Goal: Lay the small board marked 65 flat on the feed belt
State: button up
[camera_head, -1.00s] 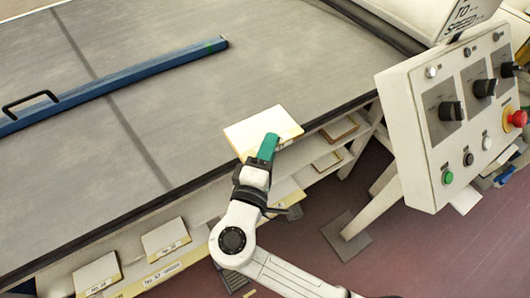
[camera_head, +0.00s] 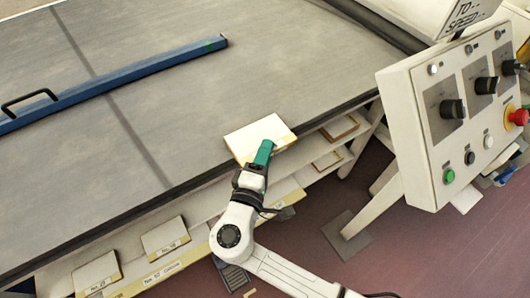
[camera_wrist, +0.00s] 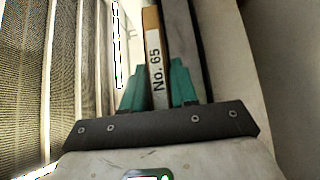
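The small board (camera_head: 257,135) is cream-white with a tan edge. In the wrist view its edge label reads "No. 65", and the board (camera_wrist: 152,45) stands between the two teal fingers. My gripper (camera_head: 265,150) is shut on its near edge; it also shows in the wrist view (camera_wrist: 158,90). In the head view the board looks roughly flat and overlaps the near edge of the grey feed belt (camera_head: 200,110). I cannot tell whether it touches the belt.
A blue bar with a black handle (camera_head: 120,82) lies across the belt at the left. Other boards (camera_head: 165,237) sit on the shelf below the belt edge. A control panel (camera_head: 455,125) with knobs and a red button stands at the right. The belt's middle is clear.

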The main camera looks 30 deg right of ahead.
jog(key=o, duration=0.4)
jog(key=shift+c, duration=0.2)
jog(key=shift+r, duration=0.2)
jog(key=b+v, duration=0.2)
jog(key=v, duration=1)
